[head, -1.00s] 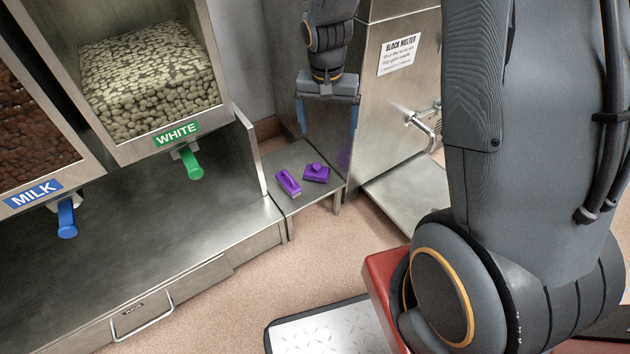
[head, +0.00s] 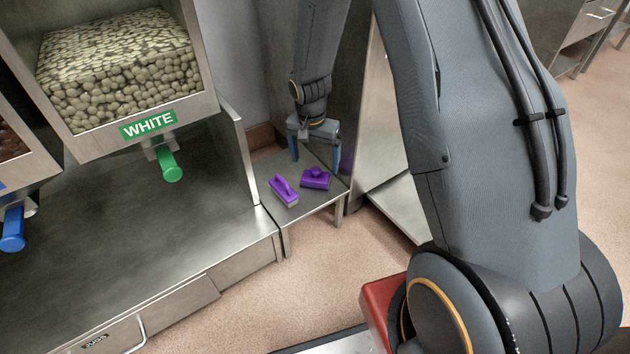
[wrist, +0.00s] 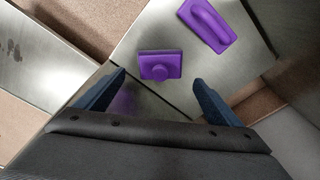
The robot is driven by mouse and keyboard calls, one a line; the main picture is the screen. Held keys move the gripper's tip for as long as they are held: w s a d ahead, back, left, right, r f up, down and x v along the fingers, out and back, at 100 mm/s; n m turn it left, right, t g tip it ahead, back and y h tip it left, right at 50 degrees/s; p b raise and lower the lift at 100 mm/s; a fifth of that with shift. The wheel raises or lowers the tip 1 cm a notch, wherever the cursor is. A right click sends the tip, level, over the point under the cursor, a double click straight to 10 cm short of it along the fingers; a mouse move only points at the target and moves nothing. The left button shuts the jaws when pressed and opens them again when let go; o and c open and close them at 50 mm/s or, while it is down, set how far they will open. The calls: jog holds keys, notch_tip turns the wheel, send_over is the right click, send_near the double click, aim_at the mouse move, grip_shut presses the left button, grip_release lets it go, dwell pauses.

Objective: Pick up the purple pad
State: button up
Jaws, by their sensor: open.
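Two purple things lie on the small metal stand (head: 305,208). My gripper (head: 315,158) is open and empty, pointing down above the stand near the pad. In the wrist view the pad is just beyond the fingertips, between their lines.
A steel counter (head: 130,240) with the white-chocolate dispenser (head: 130,75) and its green tap (head: 169,164) stands to the left, its side panel (head: 240,150) rising beside the stand. A metal cabinet (head: 385,130) is close on the right. Floor is clear in front.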

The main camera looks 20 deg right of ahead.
aim_at(315, 169)
jog(key=shift+w+d+f+b, duration=0.1)
jog(key=shift+w+f+b, duration=0.05)
jog(key=shift+f+b, duration=0.95)
jog(key=shift+w+d+f+b, duration=0.15)
jog(key=shift+f+b, duration=0.5)
jog(key=shift+f, duration=0.85)
jog(key=shift+a, duration=0.1)
jog(key=c, duration=1.2)
jog(key=shift+c, duration=0.2)
jog(key=shift+r, duration=0.15)
